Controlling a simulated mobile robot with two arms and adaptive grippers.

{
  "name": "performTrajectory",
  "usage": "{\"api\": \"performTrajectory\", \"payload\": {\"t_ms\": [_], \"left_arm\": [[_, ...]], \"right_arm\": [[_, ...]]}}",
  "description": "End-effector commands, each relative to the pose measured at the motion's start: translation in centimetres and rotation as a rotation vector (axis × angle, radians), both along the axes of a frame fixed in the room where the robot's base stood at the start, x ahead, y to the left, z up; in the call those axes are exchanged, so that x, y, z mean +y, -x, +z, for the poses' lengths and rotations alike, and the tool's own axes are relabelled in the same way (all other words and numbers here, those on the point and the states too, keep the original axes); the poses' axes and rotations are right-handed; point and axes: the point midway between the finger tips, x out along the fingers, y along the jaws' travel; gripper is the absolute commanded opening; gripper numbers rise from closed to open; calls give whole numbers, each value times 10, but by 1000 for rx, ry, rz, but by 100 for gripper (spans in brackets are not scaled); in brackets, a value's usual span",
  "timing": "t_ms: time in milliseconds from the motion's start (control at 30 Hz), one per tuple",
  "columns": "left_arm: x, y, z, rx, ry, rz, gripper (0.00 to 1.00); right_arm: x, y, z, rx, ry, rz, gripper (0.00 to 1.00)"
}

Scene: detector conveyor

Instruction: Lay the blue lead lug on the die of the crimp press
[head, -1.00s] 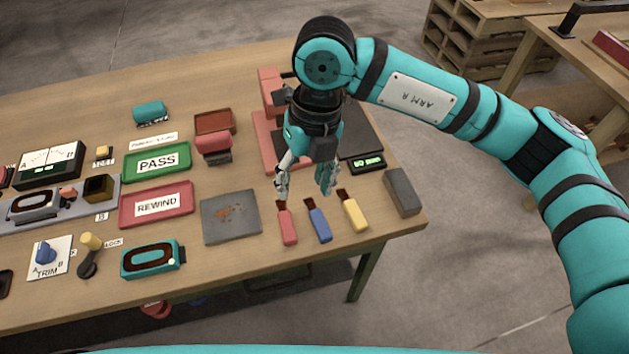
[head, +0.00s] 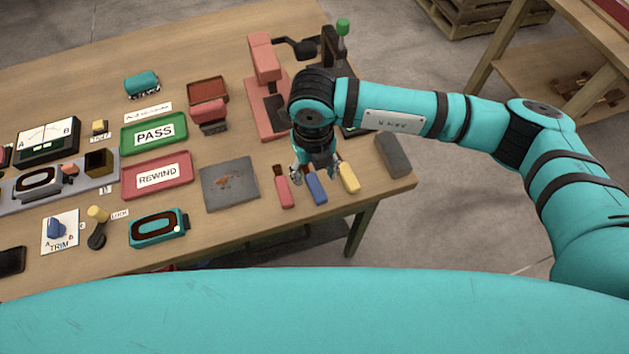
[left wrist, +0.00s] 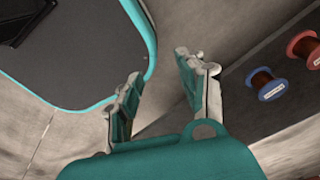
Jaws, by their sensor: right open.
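The blue lead lug (head: 316,189) lies on the bench near its front right edge, copper-coloured end away from me. It is between a red lug (head: 282,190) and a yellow lug (head: 348,178). My right gripper (head: 316,169) is open and points down over the far end of the blue lug, its fingers spread to either side; I cannot tell whether they touch anything. The pink crimp press (head: 264,62) stands behind; my right arm hides part of it, and I cannot make out its die clearly. My left gripper (left wrist: 160,66) is open and empty in the left wrist view.
A grey scorched mat (head: 230,183) lies left of the lugs and a dark grey block (head: 392,155) right of them. Red REWIND (head: 157,176) and green PASS (head: 154,133) trays are further left. Blue (left wrist: 268,84) and red (left wrist: 304,48) spools show in the left wrist view.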

Motion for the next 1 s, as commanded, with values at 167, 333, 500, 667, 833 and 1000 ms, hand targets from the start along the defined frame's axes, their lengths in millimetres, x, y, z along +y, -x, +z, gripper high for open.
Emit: {"api": "performTrajectory", "payload": {"t_ms": [167, 333, 500, 667, 833, 1000], "left_arm": [[2, 8, 20, 12, -4, 1, 40], [3, 16, 22, 24, -5, 1, 40], [4, 18, 21, 27, -6, 1, 40], [4, 17, 21, 27, -6, 1, 40], [4, 16, 21, 26, -6, 1, 40], [4, 15, 21, 24, -5, 1, 40]], "right_arm": [[-3, 1, -22, 4, 3, -2, 54], [-2, 0, -44, 2, 1, -2, 54], [-2, 0, -48, 0, -1, 0, 54], [-2, 0, -48, 0, -1, 0, 45], [-2, 0, -48, 0, -1, -1, 22], [-2, 0, -47, 0, -1, -1, 0]]}}
